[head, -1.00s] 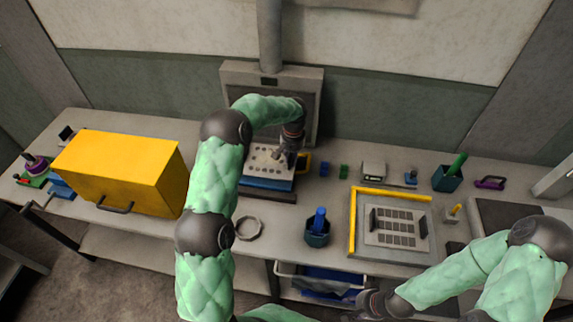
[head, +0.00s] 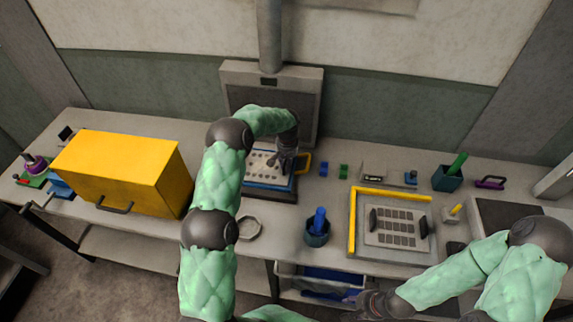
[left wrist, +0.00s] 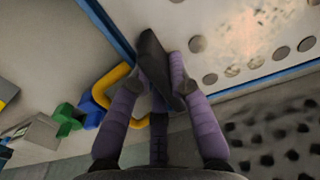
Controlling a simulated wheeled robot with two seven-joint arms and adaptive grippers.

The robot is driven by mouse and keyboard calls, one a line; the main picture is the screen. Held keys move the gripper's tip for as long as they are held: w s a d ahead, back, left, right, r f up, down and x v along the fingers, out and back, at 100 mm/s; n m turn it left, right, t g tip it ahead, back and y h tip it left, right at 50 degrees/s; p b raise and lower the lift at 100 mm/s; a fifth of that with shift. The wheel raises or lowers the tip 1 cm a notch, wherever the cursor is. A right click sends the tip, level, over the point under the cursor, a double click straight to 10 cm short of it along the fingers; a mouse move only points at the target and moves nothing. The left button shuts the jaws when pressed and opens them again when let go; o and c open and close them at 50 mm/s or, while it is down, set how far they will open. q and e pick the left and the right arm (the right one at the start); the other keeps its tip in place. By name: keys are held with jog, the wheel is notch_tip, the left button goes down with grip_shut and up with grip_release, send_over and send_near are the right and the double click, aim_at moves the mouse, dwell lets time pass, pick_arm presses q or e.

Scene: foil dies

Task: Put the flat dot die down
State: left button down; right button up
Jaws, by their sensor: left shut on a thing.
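The flat dot die (head: 262,168) is a pale plate with rows of grey dots, lying level over a blue base (head: 268,187) in front of the upright grey press frame (head: 310,88). It also shows in the left wrist view (left wrist: 225,25). My left gripper (head: 284,160) is at its right end. In the left wrist view my left gripper (left wrist: 160,80) is shut on the die's dark handle (left wrist: 158,62). Whether the die fully rests on the base is hard to tell. My right gripper (head: 368,303) is low at the front, with its fingers unclear.
A yellow handle (head: 305,163) stands just right of the die. Blue and green blocks (head: 343,171) lie further right. A tray with a yellow edge (head: 352,225) holds another plate with dark squares (head: 397,226). A yellow box (head: 120,170) stands left, a ring (head: 249,228) in front.

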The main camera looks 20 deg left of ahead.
pick_arm(q)
jog(key=c, duration=1.2)
grip_release()
jog(key=shift+f, duration=0.1)
jog(key=shift+o, duration=0.2)
notch_tip(320, 180, up, 12)
jog(key=shift+d+p, duration=0.15)
jog(key=shift+p, duration=0.2)
